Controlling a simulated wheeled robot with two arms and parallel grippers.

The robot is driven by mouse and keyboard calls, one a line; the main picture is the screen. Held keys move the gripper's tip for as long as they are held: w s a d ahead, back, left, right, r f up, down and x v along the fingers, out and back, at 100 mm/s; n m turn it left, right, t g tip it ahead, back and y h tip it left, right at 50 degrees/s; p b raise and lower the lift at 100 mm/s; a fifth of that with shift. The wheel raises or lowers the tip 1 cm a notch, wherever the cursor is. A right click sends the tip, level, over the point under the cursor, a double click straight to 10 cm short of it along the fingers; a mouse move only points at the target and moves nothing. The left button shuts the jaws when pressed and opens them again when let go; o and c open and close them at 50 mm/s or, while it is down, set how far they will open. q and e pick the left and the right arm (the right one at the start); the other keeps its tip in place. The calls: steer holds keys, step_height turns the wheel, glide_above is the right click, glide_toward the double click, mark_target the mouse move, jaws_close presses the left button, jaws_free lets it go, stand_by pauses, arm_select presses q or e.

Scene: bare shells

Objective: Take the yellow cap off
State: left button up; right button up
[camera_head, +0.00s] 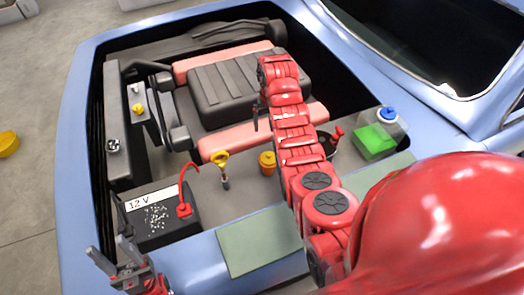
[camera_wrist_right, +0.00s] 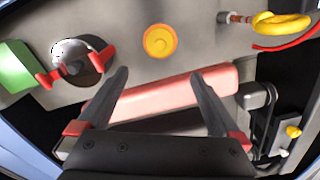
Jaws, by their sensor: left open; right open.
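A yellow round cap (camera_head: 267,163) sits on the grey panel at the front of the engine bay, just left of my right arm. In the right wrist view the yellow cap (camera_wrist_right: 160,41) is seen from above, beyond the fingertips and roughly centred between them. My right gripper (camera_wrist_right: 160,78) is open and empty, with a pink bar behind its fingers. In the head view its fingers are mostly hidden by the arm; one dark finger shows.
A yellow dipstick handle (camera_head: 220,157) and a 12 V battery (camera_head: 160,212) with a red cable stand left of the cap. A green block (camera_head: 374,141), a blue-capped bottle (camera_head: 390,116) and a red-handled black part (camera_wrist_right: 78,62) are on the other side.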

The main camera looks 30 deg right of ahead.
steer(key=b, duration=0.1)
glide_above(269, 154)
step_height(269, 154, down, 6)
steer(key=shift+f, duration=0.15)
steer(key=f, duration=0.1)
steer(key=f+b, duration=0.1)
steer(key=f, duration=0.1)
steer(key=f+b, duration=0.1)
steer(key=shift+w+f, duration=0.25)
steer(key=shift+f, duration=0.4)
step_height(269, 154, down, 5)
steer(key=b, duration=0.3)
steer(key=shift+s+f+b, duration=0.1)
steer(key=shift+f+b, duration=0.05)
steer(key=shift+b, duration=0.15)
steer(key=shift+r, duration=0.2)
steer(key=shift+c, duration=1)
steer(key=c, duration=1)
